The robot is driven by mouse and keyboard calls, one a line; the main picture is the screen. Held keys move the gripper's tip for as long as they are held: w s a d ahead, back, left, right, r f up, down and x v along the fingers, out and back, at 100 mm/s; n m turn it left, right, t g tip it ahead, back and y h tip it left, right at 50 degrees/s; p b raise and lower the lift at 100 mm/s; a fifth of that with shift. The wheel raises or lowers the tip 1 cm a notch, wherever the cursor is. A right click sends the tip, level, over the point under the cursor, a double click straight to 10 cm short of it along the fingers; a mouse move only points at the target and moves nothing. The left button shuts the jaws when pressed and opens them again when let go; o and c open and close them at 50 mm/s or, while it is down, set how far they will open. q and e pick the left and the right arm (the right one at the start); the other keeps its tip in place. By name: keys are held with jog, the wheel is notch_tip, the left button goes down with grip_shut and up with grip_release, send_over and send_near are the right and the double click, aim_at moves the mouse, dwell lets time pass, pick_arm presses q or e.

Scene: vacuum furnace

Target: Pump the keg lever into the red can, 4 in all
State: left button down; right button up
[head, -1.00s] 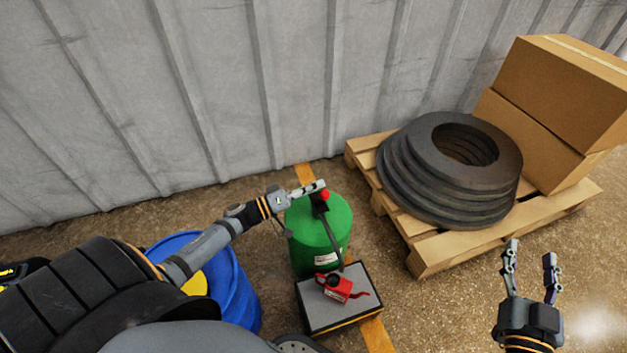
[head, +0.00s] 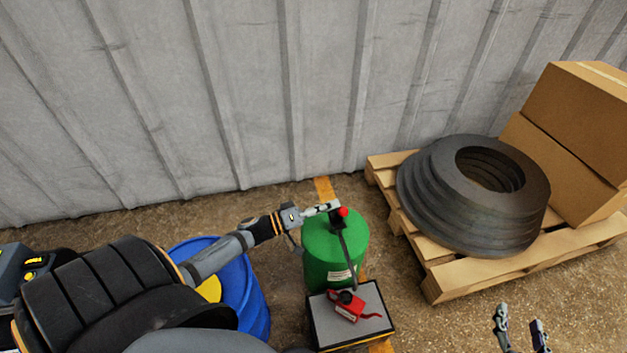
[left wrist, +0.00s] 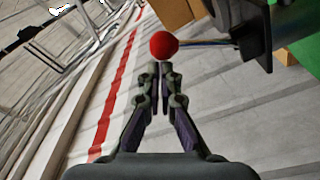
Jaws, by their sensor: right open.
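The green keg (head: 336,258) stands by the wall, with a dark pump head on top. Its lever ends in a red knob (head: 342,211), which also shows in the left wrist view (left wrist: 163,45). A dark spout (head: 348,258) slopes down from the pump head to the red can (head: 349,309), which sits on a grey-topped box (head: 372,307). My left gripper (head: 336,206) has its fingers together, with the tips at the knob; I cannot tell whether they touch it. My right gripper (head: 520,325) is open and empty at the bottom right, partly cut off.
A blue drum (head: 252,300) stands left of the keg, under my left arm. A wooden pallet (head: 440,287) at the right bears stacked dark rings (head: 425,205) and cardboard boxes (head: 590,115). A corrugated wall (head: 260,90) closes the back. The floor in front of the pallet is clear.

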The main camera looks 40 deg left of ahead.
pick_arm(q)
jog(key=r+v, duration=0.1)
jog(key=v, duration=0.9)
jog(key=shift+s+a+f, duration=0.15)
jog(key=shift+f, duration=0.35)
